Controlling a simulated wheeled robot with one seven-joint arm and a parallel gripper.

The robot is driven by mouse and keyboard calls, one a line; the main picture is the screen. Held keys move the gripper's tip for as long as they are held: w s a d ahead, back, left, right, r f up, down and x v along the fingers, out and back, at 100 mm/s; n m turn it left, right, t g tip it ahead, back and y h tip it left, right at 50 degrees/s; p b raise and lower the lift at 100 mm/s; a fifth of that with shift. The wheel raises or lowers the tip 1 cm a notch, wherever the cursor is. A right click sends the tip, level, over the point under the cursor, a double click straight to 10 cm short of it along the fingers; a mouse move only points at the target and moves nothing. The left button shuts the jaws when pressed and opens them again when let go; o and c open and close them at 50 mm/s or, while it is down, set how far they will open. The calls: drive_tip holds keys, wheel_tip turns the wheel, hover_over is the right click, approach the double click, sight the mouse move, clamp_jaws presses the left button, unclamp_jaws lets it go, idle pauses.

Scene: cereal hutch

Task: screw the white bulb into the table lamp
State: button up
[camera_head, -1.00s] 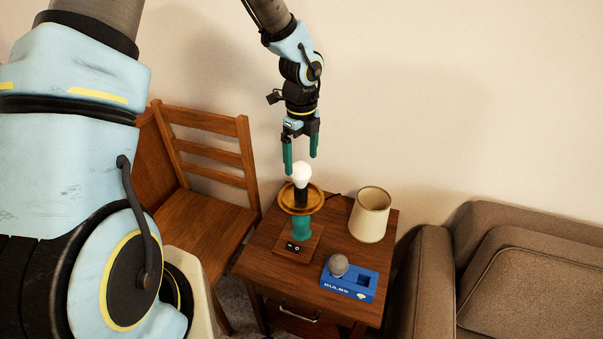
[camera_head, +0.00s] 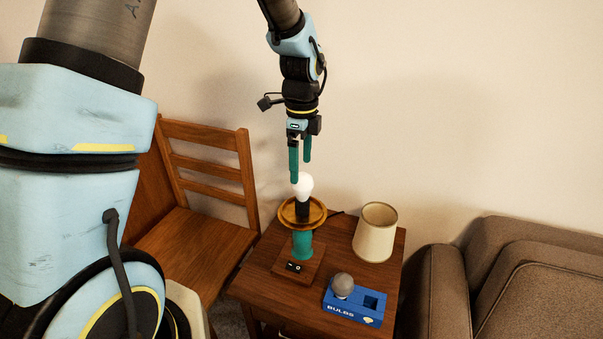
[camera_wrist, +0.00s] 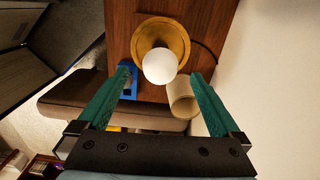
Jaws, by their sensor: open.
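The white bulb (camera_head: 304,185) stands upright in the black socket of the table lamp (camera_head: 302,243), above its round amber dish. How far it is screwed in cannot be told. My gripper (camera_head: 301,171) is open and points down, its green fingertips at about the top of the bulb. In the wrist view the white bulb (camera_wrist: 160,66) shows ahead between the spread fingers of my gripper (camera_wrist: 161,80), with no finger seen touching it. The lamp's amber dish (camera_wrist: 176,34) lies behind the bulb there.
A grey bulb (camera_head: 343,284) sits in the blue bulb box (camera_head: 353,314) at the front right of the wooden side table (camera_head: 260,285). A cream lampshade (camera_head: 375,235) stands right of the lamp. A wooden chair (camera_head: 205,240) is at left, a brown sofa (camera_head: 525,270) at right.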

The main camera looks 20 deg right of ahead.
sight(302, 196)
drive_tip(key=shift+d, duration=0.1)
drive_tip(key=shift+f+n, duration=0.2)
drive_tip(key=shift+n, duration=0.1)
wheel_tip(302, 196, down, 10)
drive_tip(key=shift+f+p, duration=0.1)
drive_tip(key=shift+p, duration=1.05)
drive_tip(key=shift+c, duration=0.2)
drive_tip(key=c, duration=1.3)
drive_tip(key=m, duration=0.4)
drive_tip(key=shift+p, duration=0.3)
drive_tip(key=shift+m+p, duration=0.4)
drive_tip(key=shift+m, duration=0.6)
drive_tip(key=shift+m+p, duration=0.35)
drive_tip(key=shift+m, duration=0.75)
